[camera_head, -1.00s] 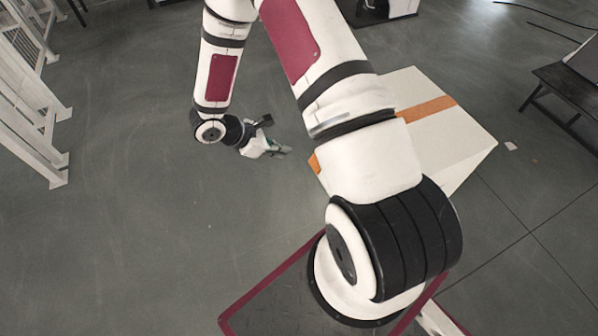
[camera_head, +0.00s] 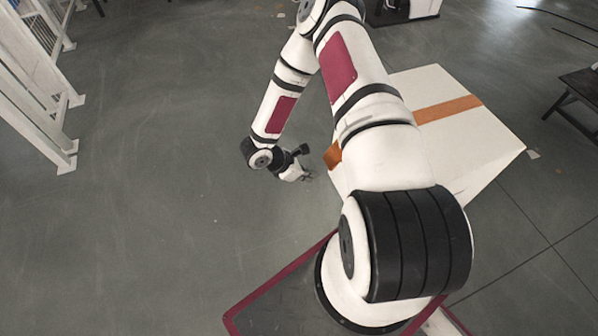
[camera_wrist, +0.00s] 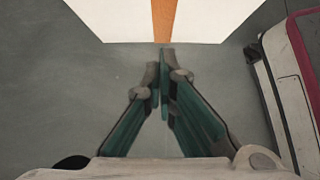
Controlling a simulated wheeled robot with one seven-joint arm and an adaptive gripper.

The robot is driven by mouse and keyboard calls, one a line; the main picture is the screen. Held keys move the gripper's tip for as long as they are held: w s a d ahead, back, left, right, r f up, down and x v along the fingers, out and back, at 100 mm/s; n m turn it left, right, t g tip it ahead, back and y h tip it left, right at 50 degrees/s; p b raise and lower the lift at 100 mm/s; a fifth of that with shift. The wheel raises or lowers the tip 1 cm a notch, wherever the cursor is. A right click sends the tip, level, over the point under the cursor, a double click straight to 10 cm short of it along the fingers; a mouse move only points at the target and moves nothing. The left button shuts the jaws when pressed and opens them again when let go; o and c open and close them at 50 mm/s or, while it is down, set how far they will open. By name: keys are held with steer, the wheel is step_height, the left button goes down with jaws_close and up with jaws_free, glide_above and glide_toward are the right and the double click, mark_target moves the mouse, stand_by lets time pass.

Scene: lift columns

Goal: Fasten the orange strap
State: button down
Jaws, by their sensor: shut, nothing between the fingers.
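A large white box (camera_head: 470,140) stands on the floor behind and right of my arm. An orange strap (camera_head: 447,109) runs across its top, and an orange piece (camera_head: 333,156) shows at its left edge. My arm hides the strap's middle. My gripper (camera_head: 308,175) is beside the box's left side, low and a little apart from the orange piece. In the wrist view, my gripper (camera_wrist: 165,52) is shut and empty, its tips pointing at the box (camera_wrist: 110,18).
A white rack (camera_head: 40,100) stands at the left and a dark bench (camera_head: 575,95) at the right. The grey floor (camera_head: 160,230) left of my arm is clear. My own base shows at the wrist view's right edge.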

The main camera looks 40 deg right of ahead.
steer(key=shift+s+d+r, duration=0.1)
steer(key=shift+d+r, duration=0.25)
steer(key=shift+r, duration=0.25)
steer(key=shift+s+d+r, duration=0.1)
steer(key=shift+d+r, duration=0.2)
steer(key=shift+r, duration=0.35)
steer(key=shift+s+d+r, duration=0.1)
steer(key=shift+d+r, duration=0.25)
steer(key=shift+r, duration=0.25)
steer(key=shift+r, duration=0.1)
